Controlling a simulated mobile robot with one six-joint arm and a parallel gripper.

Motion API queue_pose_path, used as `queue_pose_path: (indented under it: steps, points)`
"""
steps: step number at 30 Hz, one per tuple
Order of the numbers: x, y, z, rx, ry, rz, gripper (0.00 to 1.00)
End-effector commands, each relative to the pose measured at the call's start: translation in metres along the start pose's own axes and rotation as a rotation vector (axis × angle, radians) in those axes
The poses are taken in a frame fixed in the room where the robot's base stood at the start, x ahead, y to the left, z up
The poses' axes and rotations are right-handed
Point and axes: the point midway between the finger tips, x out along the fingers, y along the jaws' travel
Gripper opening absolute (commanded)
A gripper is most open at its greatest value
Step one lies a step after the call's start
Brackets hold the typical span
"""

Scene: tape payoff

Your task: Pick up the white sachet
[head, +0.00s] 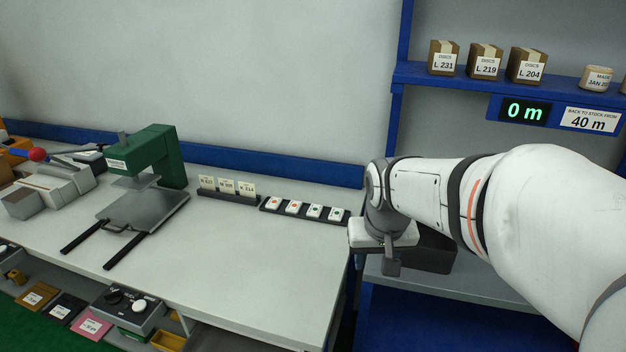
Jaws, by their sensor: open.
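Several small white pieces with red or green dots lie in a row on a dark strip (262,207) at the back right of the bench. I cannot tell whether any is a sachet; the leftmost white piece (275,204) has a red dot. No single white sachet stands out clearly. My gripper (390,266) points down at the right end of the bench, in front of a dark bin, and is apart from the row. Its fingers are small and partly hidden by the wrist. I see nothing held between them.
A green press (158,155) stands at the back left, with a grey plate in front. The dark bin (438,252) sits on a lower shelf. Blue shelving (398,75) holds boxes at right. The front middle bench (235,255) is clear.

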Motion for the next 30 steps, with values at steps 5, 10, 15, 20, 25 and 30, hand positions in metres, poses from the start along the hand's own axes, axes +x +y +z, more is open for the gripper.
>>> queue_pose_path:
  steps: [5, 10, 15, 20, 25, 30]
  points:
    - [0.017, -0.009, -0.082, 0.067, 0.02, 0.028, 0.45]
    - [0.046, -0.02, -0.151, 0.129, 0.049, 0.048, 0.45]
    - [0.087, -0.034, -0.213, 0.19, 0.08, 0.061, 0.45]
    - [0.129, -0.046, -0.256, 0.24, 0.106, 0.069, 0.45]
    - [0.16, -0.054, -0.282, 0.274, 0.126, 0.071, 0.45]
    - [0.175, -0.057, -0.291, 0.287, 0.134, 0.073, 0.45]
